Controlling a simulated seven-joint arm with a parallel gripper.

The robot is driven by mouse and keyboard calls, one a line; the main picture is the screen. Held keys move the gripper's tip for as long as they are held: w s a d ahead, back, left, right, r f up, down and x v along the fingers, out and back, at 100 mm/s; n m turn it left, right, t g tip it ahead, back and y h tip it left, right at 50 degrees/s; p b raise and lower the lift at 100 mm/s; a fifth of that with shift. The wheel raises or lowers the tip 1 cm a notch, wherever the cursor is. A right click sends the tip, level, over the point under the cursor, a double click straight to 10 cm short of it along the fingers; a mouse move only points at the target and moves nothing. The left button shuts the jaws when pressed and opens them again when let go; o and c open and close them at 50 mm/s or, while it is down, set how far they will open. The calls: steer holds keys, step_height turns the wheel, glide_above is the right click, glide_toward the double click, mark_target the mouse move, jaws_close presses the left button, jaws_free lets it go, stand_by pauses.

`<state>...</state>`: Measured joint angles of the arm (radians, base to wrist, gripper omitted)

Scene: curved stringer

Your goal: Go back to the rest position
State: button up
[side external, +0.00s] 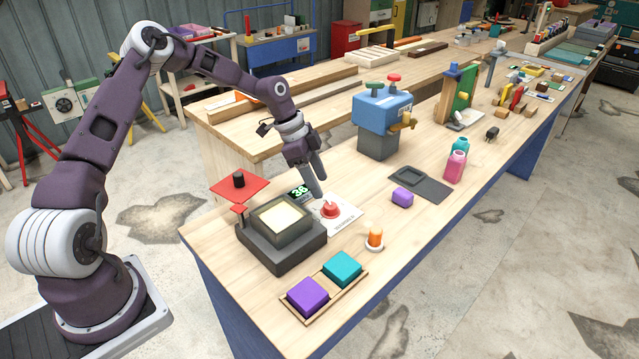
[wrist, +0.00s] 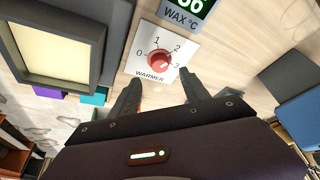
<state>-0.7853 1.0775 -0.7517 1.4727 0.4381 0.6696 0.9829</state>
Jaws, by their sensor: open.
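My gripper (side external: 318,182) is above the workbench (side external: 400,255), close over the warmer dial, with its fingers pointing down. In the wrist view my gripper (wrist: 160,82) has its two fingers apart with nothing between them. The red dial knob (side external: 330,209) sits on a white plate marked WARMER; the knob (wrist: 160,59) shows just beyond the fingertips, apart from them in the picture. The plate (wrist: 145,68) carries the numbers 0 to 3. I cannot tell clearly which number the knob points at.
The grey wax warmer (side external: 283,254) with a pale square well stands beside the dial, its red lid (side external: 238,188) raised. A green display (side external: 300,192) is behind. A tray with purple and teal blocks (side external: 342,268), an orange-topped piece (side external: 375,238) and a blue machine (side external: 383,108) stand around.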

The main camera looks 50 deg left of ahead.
steer(key=s+d+r+n+y, duration=0.2)
steer(key=s+d+r+y, duration=0.15)
steer(key=s+r, duration=0.55)
steer(key=s+d+r+n+y, duration=0.2)
steer(key=s+d+r, duration=0.2)
steer(key=s+r, duration=0.55)
steer(key=s+d+r+n+t+h, duration=0.1)
steer(key=s+r+n, duration=0.1)
steer(key=s, duration=0.6)
steer(key=s+d+r+n+t+h, duration=0.1)
steer(key=s+n, duration=0.3)
steer(key=s, duration=0.4)
steer(key=shift+d+r+n+t, duration=0.3)
steer(key=shift+d+r+t, duration=0.2)
steer(key=shift+d+r, duration=0.25)
